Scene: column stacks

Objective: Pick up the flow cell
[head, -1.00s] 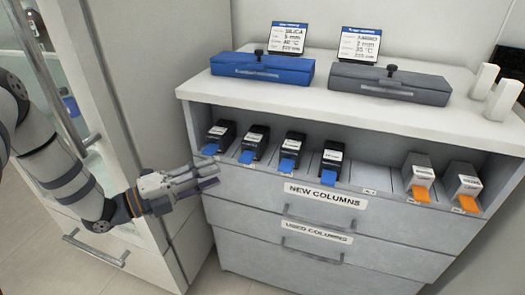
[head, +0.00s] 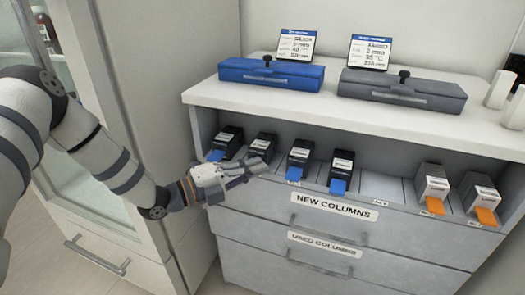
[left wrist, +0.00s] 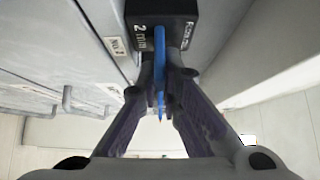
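The flow cell appears to be a black box with white lettering, "2 mm" among it, and a blue tab. It stands second from left (head: 262,146) in the shelf row, and its tab is hidden there by my left gripper (head: 262,162). In the left wrist view the black box (left wrist: 172,14) is straight ahead. Its blue tab (left wrist: 159,60) runs between the fingertips of my left gripper (left wrist: 160,78). The fingers are close together and look shut on the tab. The box still sits in its slot. My right gripper is not in view.
Similar black boxes stand left (head: 227,141) and right (head: 300,153) of it. The counter (head: 300,105) overhangs the shelf. A cabinet (head: 150,60) is at left.

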